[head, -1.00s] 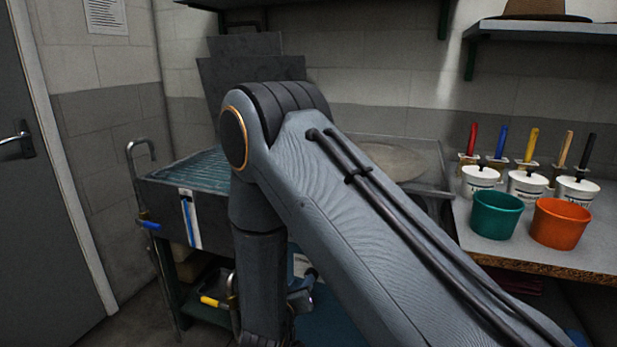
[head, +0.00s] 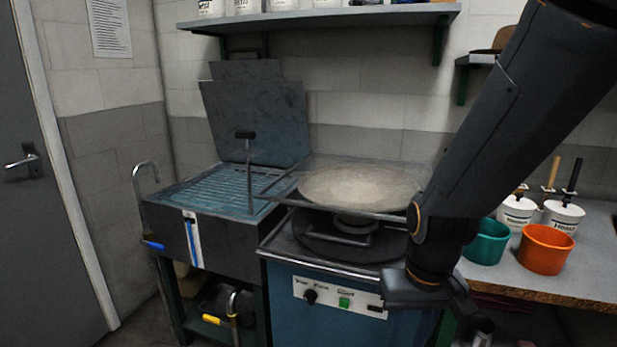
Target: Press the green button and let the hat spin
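The green button (head: 344,302) is on the white control panel (head: 318,293) at the front of the blue machine (head: 290,325). A black knob (head: 311,296) is to its left on the same panel. A pale round disc (head: 358,187) lies flat in the machine's raised frame; I cannot tell if it is the hat or a cover. Below it is a dark round plate (head: 318,238). My gripper (head: 474,318) is right of the panel, apart from the button. Its fingers are too dark and cut off to show whether they are open.
A dark sink-like unit (head: 175,225) with an upright lid stands to the left. On the right, a table (head: 597,262) holds a teal pot (head: 487,243), an orange pot (head: 545,250) and white pots. A shelf (head: 330,20) hangs above. Part of a brown hat (head: 506,38) shows behind my arm.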

